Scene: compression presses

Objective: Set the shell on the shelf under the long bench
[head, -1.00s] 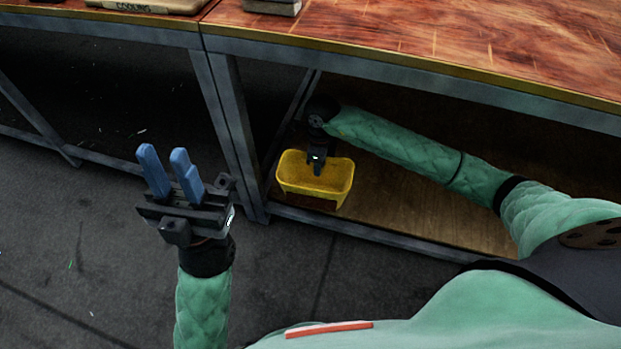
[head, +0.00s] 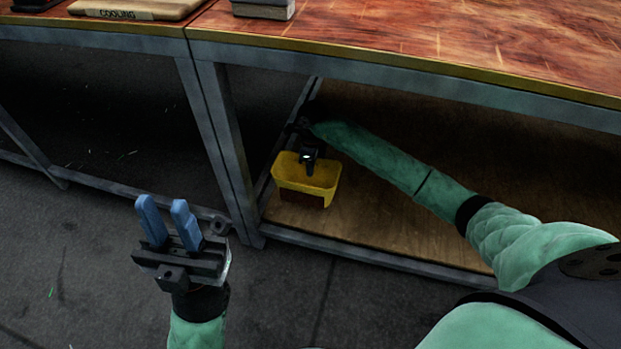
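The yellow shell (head: 291,176), a small open-topped tub shape, is over the left end of the wooden shelf (head: 400,215) under the long bench (head: 440,45). My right gripper (head: 308,168) reaches in under the bench top and is shut on the shell's rear side. Its fingertips are mostly hidden. I cannot tell whether the shell's underside touches the shelf. My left gripper (head: 164,207) is open and empty, with its two blue fingers pointing up and apart, over the floor in front of the benches.
The bench's grey corner leg (head: 222,140) stands just left of the shell. A front rail (head: 370,259) edges the shelf. A second bench with a board marked "COOLING" (head: 135,8) adjoins at left. A grey block (head: 263,9) sits on the long bench. The shelf is bare to the right.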

